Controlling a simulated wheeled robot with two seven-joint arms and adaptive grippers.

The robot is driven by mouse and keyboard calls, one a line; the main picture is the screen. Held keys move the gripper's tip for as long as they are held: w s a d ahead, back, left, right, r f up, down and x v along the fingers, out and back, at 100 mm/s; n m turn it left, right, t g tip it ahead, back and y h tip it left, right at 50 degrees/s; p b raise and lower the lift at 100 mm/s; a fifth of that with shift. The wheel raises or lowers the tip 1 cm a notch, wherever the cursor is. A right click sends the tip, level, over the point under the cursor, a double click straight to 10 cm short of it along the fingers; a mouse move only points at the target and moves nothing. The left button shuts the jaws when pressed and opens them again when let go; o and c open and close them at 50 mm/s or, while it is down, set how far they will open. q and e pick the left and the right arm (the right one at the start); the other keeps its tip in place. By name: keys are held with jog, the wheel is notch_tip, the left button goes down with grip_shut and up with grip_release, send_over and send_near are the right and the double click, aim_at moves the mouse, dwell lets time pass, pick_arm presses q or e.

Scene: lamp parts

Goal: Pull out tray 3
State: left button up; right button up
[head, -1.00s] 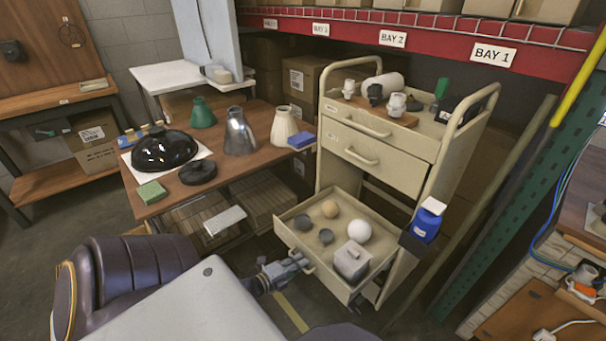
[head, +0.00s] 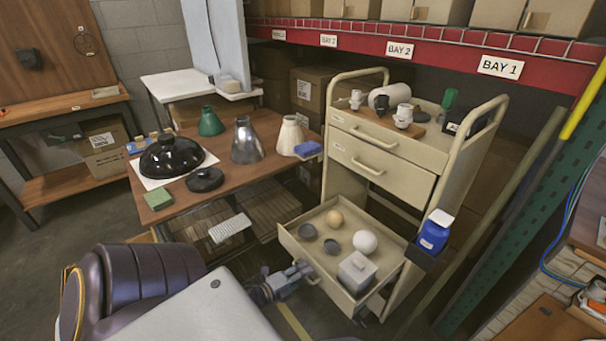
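Tray 3 is the lowest drawer (head: 318,273) of the beige cart (head: 455,165), and it stands well out from the cart frame. It holds a tan ball (head: 334,217), a white ball (head: 365,242), two small grey cups (head: 308,231) and a light grey lidded box (head: 357,272). My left gripper (head: 304,270) is at the front of this tray, with its fingers around the front handle; the fingertips are small and partly hidden. The two upper drawers (head: 375,160) are shut. My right gripper is not in view.
A blue bottle (head: 434,232) sits in a holder on the cart's right side. A wooden table (head: 265,165) with lamp shades stands to the left. A green post (head: 520,200) stands to the right. Floor shows in front of the tray.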

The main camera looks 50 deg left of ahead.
pick_arm(q)
jog(key=d+v, duration=0.1)
jog(key=v, duration=1)
jog(key=shift+s+a, duration=0.45)
jog(key=shift+s, duration=0.15)
dwell(0.6)
